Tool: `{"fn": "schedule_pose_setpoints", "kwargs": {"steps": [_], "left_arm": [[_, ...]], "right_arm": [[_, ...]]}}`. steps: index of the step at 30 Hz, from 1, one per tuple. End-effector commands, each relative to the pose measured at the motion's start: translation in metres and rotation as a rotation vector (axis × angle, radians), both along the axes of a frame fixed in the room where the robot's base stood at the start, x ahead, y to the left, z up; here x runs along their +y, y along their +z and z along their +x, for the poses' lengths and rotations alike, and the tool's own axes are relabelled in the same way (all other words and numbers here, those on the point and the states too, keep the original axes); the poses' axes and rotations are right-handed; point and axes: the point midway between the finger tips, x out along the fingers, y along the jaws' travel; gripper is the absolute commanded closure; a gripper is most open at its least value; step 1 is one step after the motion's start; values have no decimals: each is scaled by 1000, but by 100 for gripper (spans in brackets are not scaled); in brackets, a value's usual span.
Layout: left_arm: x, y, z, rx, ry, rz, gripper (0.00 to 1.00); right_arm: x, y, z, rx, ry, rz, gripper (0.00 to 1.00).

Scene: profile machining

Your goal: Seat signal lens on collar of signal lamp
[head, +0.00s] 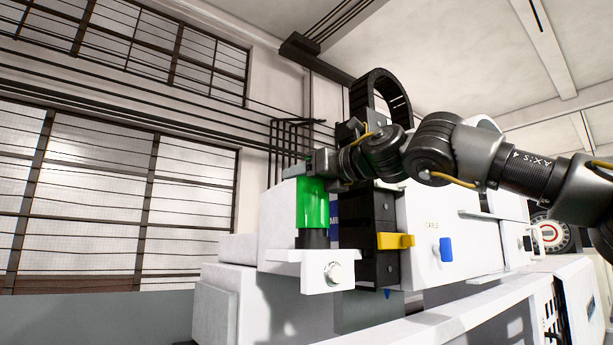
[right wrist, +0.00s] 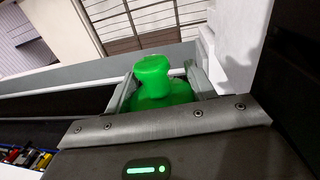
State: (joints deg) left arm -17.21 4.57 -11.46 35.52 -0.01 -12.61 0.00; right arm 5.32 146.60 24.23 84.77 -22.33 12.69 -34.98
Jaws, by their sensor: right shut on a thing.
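The green signal lens (head: 313,205) is upright in the head view, directly above the black collar (head: 312,239) of the signal lamp. Its lower edge meets the collar in the picture; I cannot tell whether it is fully down on it. My right gripper (head: 307,169) is at the top of the lens. In the right wrist view, the green lens (right wrist: 152,72), with its narrower knob, is between the two fingers of my right gripper (right wrist: 160,88), which is shut on it. The collar is hidden there. My left gripper is not in view.
The collar stands on a white bracket (head: 285,259) with a round button (head: 333,273). Close to its right are a black machine block (head: 370,225) and a yellow handle (head: 394,241). A blue handle (head: 446,249) sits on the white housing. The space left of the lamp is open.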

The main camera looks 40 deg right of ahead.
Motion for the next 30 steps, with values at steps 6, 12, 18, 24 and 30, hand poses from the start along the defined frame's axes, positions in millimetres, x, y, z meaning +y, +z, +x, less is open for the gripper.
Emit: {"fn": "schedule_pose_setpoints", "kwargs": {"steps": [6, 12, 18, 24, 30], "left_arm": [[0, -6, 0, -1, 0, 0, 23], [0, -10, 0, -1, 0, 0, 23], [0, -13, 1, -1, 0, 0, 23], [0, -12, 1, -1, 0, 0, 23], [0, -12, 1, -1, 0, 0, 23]], "right_arm": [[0, -6, 0, -1, 0, 0, 68], [0, -12, 0, 0, 0, 0, 68], [0, -16, 0, 0, 0, 0, 68], [0, -15, 0, 1, 0, 0, 37], [0, -15, 0, 1, 0, 0, 20]]}}
